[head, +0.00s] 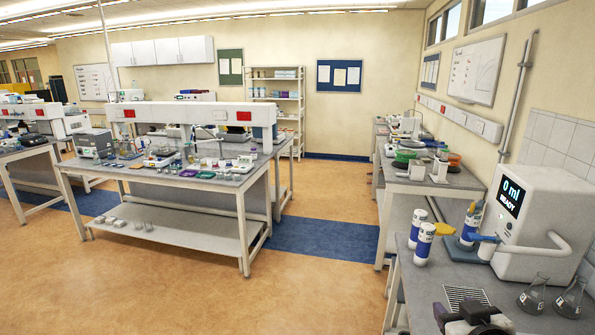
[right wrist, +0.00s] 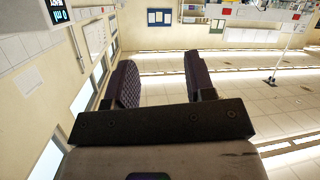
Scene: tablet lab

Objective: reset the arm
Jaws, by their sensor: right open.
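My right gripper (head: 472,317) shows at the bottom edge of the head view, low in front of the right-hand bench. In the right wrist view its two dark ridged fingers (right wrist: 160,70) stand wide apart with nothing between them. That view is upside down, with the ceiling behind the fingers. My left gripper is in neither view.
A white dispenser (head: 534,222) reading "0 ml READY" stands on the right bench (head: 424,286). Labelled bottles (head: 424,246) and glass flasks (head: 532,294) stand near it. An island bench (head: 120,172) carries glassware. The floor (head: 325,275) between is clear.

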